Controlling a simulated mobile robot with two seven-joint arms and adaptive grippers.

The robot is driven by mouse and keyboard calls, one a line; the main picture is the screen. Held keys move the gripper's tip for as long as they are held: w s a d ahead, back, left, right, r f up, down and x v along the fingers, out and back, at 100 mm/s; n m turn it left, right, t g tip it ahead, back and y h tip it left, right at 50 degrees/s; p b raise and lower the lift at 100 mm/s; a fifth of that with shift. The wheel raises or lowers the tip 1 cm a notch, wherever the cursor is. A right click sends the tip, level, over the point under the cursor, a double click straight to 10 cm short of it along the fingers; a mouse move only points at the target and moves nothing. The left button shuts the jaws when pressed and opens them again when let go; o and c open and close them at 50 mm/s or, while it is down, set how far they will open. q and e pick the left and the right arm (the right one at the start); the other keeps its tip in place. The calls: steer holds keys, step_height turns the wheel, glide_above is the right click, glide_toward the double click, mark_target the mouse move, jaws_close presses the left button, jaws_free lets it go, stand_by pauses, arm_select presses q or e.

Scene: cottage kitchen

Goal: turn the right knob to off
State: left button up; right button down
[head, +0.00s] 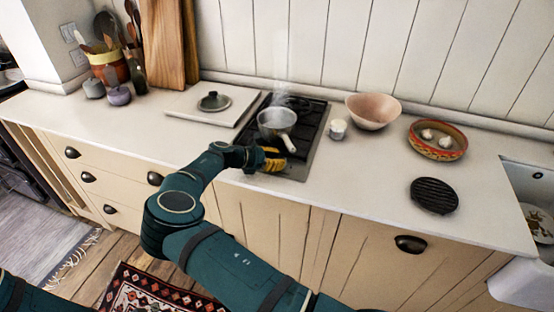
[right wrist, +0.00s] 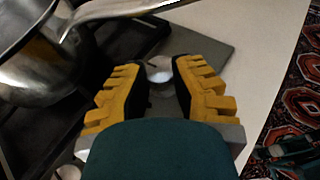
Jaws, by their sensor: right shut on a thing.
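The right knob (right wrist: 159,72) is a small silvery knob on the dark front strip of the stove (head: 299,166). My right gripper (head: 273,160) reaches it from the left. In the right wrist view its yellow-and-black fingers (right wrist: 160,85) are shut on the knob, one on each side. A dark line shows on the knob, but I cannot tell its setting. Another pale knob (right wrist: 68,172) is partly visible at the lower left of that view. My left gripper is out of view.
A steaming metal pot (head: 277,121) stands on the stove close behind my gripper, its handle pointing forward. The front right counter is mostly clear.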

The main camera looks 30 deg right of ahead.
steer(key=shift+s+d+f+m+g, duration=0.15)
steer(key=shift+f+m+g, duration=0.15)
steer(key=shift+m+g, duration=0.3)
steer(key=c, duration=0.9)
jaws_free()
steer(key=shift+d, duration=0.15)
steer(key=v, duration=1.2)
steer(key=shift+r, duration=0.2)
